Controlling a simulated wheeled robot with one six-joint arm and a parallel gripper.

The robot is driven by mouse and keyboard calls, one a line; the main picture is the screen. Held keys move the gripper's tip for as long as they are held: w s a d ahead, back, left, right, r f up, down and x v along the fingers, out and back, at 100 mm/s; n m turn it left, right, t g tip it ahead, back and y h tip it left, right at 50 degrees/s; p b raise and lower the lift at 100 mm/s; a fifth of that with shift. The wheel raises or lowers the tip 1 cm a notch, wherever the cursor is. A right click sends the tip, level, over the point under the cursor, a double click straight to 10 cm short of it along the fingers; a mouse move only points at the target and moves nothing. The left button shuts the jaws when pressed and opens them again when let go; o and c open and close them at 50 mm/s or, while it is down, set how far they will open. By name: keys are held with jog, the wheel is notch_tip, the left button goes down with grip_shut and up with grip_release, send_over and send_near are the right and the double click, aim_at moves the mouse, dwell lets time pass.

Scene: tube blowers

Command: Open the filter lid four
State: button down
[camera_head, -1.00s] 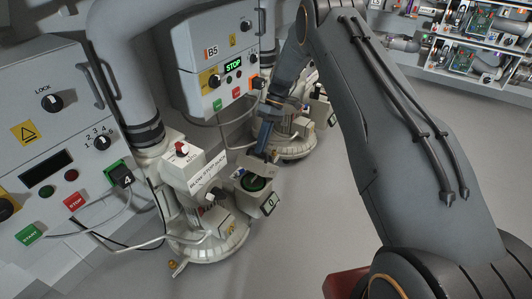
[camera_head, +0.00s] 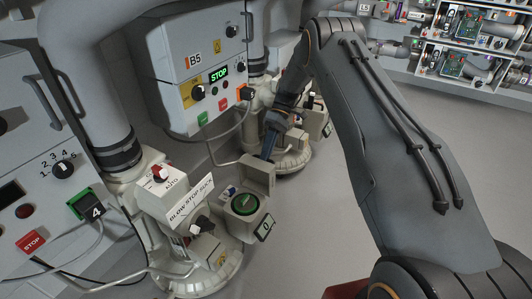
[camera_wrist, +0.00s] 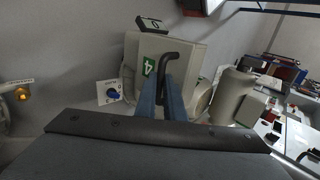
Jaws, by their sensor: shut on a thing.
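Filter unit four is a pale box (camera_head: 243,224) with a green round part (camera_head: 245,204) showing in its open top. Its lid (camera_head: 258,178) stands raised at the back of the box. In the wrist view the lid face (camera_wrist: 190,60) carries a green "4" label (camera_wrist: 149,66) and a black bent handle (camera_wrist: 172,57). My gripper (camera_head: 266,156) is behind the raised lid, its blue fingers (camera_wrist: 162,98) shut on the handle. The fingers hide part of the handle.
A small "0" display (camera_head: 265,227) is on the box's front. Control panel B5 (camera_head: 200,75) is behind. Another blower base (camera_head: 292,160) is close behind my gripper. Floor to the right is clear.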

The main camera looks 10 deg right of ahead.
jog(key=shift+w+f, duration=0.1)
jog(key=shift+f, duration=0.3)
jog(key=c, duration=1.8)
grip_release()
jog(key=shift+w, duration=0.1)
jog(key=shift+c, duration=0.2)
jog(key=shift+d+r, duration=0.15)
jog(key=shift+d, duration=0.05)
jog(key=v, duration=0.7)
jog(key=shift+w+d+r, duration=0.25)
